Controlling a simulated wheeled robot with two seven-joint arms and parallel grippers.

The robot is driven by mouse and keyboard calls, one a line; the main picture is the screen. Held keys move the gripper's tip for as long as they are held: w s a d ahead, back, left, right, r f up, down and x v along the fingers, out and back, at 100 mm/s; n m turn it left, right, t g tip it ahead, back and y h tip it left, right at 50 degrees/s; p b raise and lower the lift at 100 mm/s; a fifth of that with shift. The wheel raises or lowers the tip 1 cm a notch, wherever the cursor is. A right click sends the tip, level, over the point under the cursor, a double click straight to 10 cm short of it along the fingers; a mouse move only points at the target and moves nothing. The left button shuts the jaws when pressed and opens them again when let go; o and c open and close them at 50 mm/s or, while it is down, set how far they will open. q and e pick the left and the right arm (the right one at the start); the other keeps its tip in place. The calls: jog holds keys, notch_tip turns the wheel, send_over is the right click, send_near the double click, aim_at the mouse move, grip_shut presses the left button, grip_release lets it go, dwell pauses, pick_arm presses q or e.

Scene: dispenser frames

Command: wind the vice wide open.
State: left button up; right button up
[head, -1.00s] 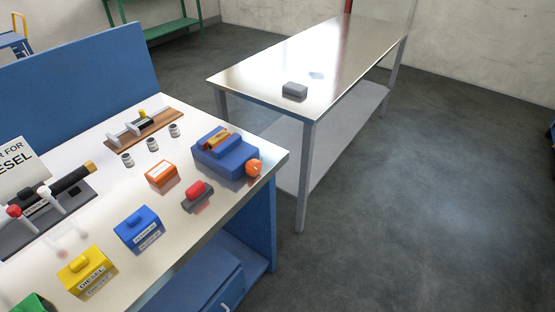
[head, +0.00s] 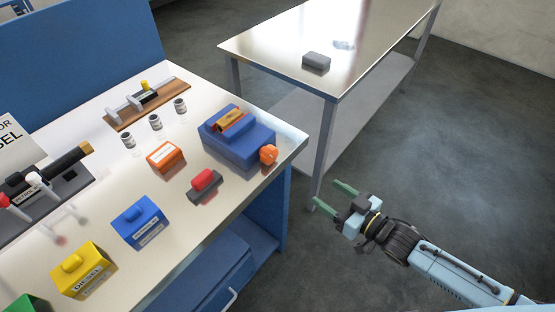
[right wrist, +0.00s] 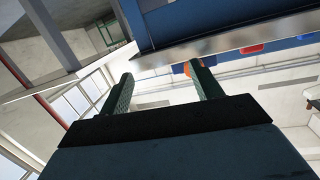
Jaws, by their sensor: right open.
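The blue vice (head: 236,150) stands at the right end of the white workbench, with an orange-yellow piece (head: 230,120) between its red-lined jaws. Its orange knob (head: 268,154) faces right, near the bench edge. My right gripper (head: 332,193) is open and empty, with green fingers, out past the bench's right edge, below and to the right of the knob in the head view. My left gripper is out of view.
On the workbench (head: 225,190) are a red-topped grey block (head: 205,186), orange (head: 166,158), blue (head: 140,224) and yellow (head: 83,270) boxes, and small jars (head: 155,122). A metal table (head: 290,45) with a grey block (head: 316,62) stands behind. Floor at right is clear.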

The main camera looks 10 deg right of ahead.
aim_at(273, 156)
jog(key=s+a+r+n+y, duration=0.1)
jog(key=a+r+y, duration=0.25)
jog(key=r, duration=0.35)
jog(key=shift+h, duration=0.25)
jog(key=x, duration=0.8)
jog(key=b+x, duration=0.1)
jog(key=x, duration=0.3)
jog(key=shift+f, duration=0.4)
jog(key=shift+w+a, duration=0.35)
jog(key=shift+a, duration=0.05)
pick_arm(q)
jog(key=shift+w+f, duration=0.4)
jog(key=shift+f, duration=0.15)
